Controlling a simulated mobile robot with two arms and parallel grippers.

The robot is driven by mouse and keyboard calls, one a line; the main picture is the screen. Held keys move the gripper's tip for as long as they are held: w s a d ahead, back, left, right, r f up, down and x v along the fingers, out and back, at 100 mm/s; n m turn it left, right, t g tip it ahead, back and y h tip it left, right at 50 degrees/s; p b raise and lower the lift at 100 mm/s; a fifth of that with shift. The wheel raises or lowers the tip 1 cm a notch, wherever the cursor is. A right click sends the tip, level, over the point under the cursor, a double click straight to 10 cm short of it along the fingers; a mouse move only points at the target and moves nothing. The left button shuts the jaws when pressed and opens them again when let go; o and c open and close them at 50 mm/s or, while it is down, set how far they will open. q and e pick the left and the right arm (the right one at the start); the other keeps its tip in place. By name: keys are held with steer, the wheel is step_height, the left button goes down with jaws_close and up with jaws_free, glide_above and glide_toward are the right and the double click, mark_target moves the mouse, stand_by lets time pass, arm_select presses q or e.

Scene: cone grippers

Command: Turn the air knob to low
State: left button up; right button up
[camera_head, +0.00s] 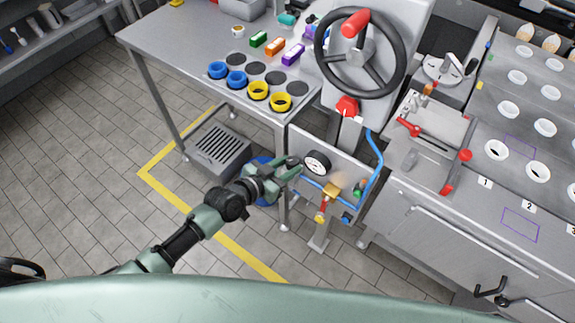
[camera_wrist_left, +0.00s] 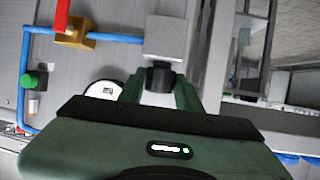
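In the left wrist view, a black knob (camera_wrist_left: 160,78) sticks out of a grey block (camera_wrist_left: 166,38) on the blue air line. My left gripper (camera_head: 292,168) has its two green fingers apart, one on each side of this knob. I cannot tell whether they touch it. In the head view the gripper is at the left side of the panel, just left of the round white gauge (camera_head: 317,162), and hides the knob. The gauge also shows partly in the left wrist view (camera_wrist_left: 103,89). The knob's setting cannot be read. My right gripper is not in view.
Near the gauge are a brass valve (camera_head: 332,191) with a red lever, a green button (camera_head: 359,187) and blue tubing (camera_head: 377,160). A black steering wheel (camera_head: 398,65) stands above. A table (camera_head: 165,40) with colored rings is at the left. Open floor lies in front.

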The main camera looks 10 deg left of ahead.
arm_select(q)
jaws_close()
steer(key=n+y+p, duration=0.1)
steer(key=p, duration=0.1)
steer(key=n+t+y+p, duration=0.1)
steer(key=p, duration=0.1)
steer(key=n+y+p, duration=0.1)
steer(key=p, duration=0.1)
steer(key=shift+d+r+t+p, duration=0.3)
steer(key=shift+r+t, duration=0.1)
steer(key=shift+f+n+y+p, duration=0.1)
steer(key=shift+n+y+p, duration=0.35)
steer(key=shift+n+y, duration=0.05)
steer(key=shift+s+f+n+t+y, duration=0.1)
steer(key=shift+f+n+t+y, duration=0.05)
steer(key=shift+n+t+y, duration=0.2)
steer(key=o, duration=0.7)
jaws_free()
steer(key=shift+f, duration=0.1)
steer(key=shift+s, duration=0.1)
